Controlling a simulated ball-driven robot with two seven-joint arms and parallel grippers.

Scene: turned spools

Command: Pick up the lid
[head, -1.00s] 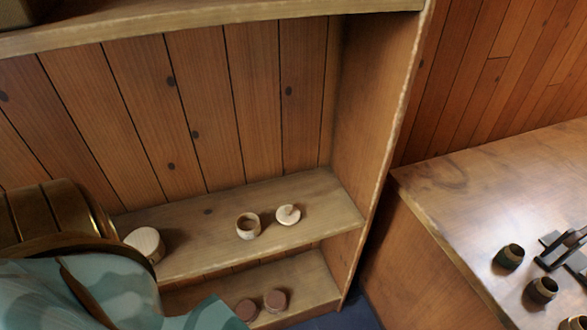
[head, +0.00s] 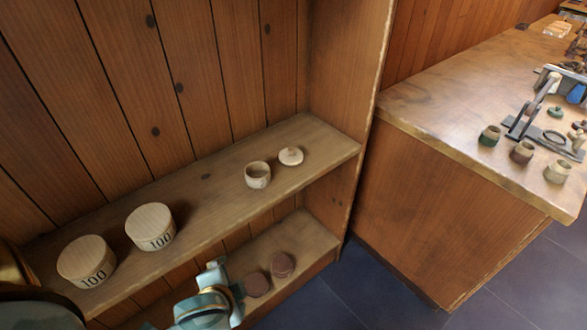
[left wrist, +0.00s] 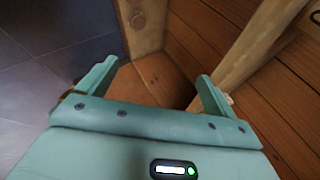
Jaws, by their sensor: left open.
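The lid (head: 291,156), a small pale wooden disc with a knob, lies on the upper shelf (head: 205,190) near its right end. A pale open wooden pot (head: 257,175) stands just left of it, apart from it. My left gripper (head: 228,278) is low in front of the shelves, below and left of the lid, and does not touch it. In the left wrist view, its two teal fingers (left wrist: 157,72) are spread with nothing held between them. I cannot make out the lid for certain there. My right gripper is not in view.
Two round boxes marked 100 (head: 150,227) stand on the upper shelf at left. A workbench (head: 440,105) with small pots and a press stands right. The shelf's side panel rises beside the lid.

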